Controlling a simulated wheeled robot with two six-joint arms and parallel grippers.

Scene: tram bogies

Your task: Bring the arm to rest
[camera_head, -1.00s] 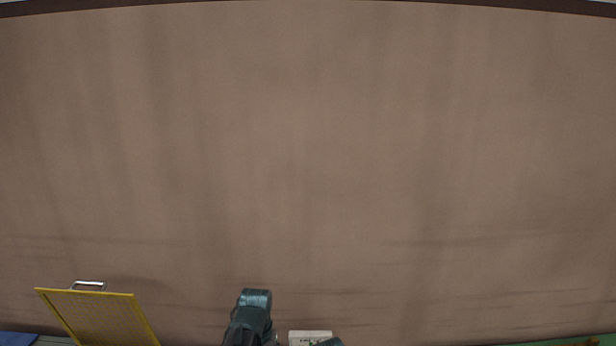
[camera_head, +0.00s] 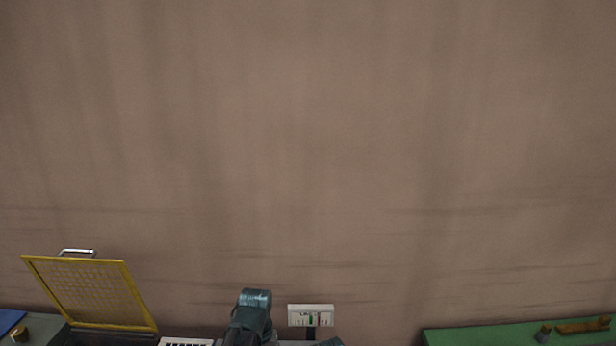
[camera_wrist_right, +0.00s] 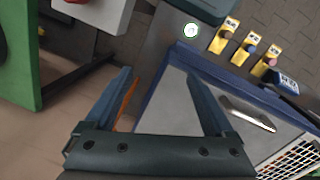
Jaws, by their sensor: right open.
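My right gripper (camera_wrist_right: 162,88) shows in the right wrist view. Its two dark blue fingers stand wide apart, with nothing between them. In the head view a dark teal arm link of mine (camera_head: 250,315) rises at the bottom edge. No gripper shows in the head view, and my left gripper is not seen in any view.
A yellow mesh panel (camera_head: 90,290) with a handle stands at the lower left. A white box (camera_head: 310,315) is at bottom centre. A green surface (camera_head: 480,336) with small parts lies at lower right. Yellow labelled holders (camera_wrist_right: 245,48) stand near the cabinet. A brown wall fills the rest.

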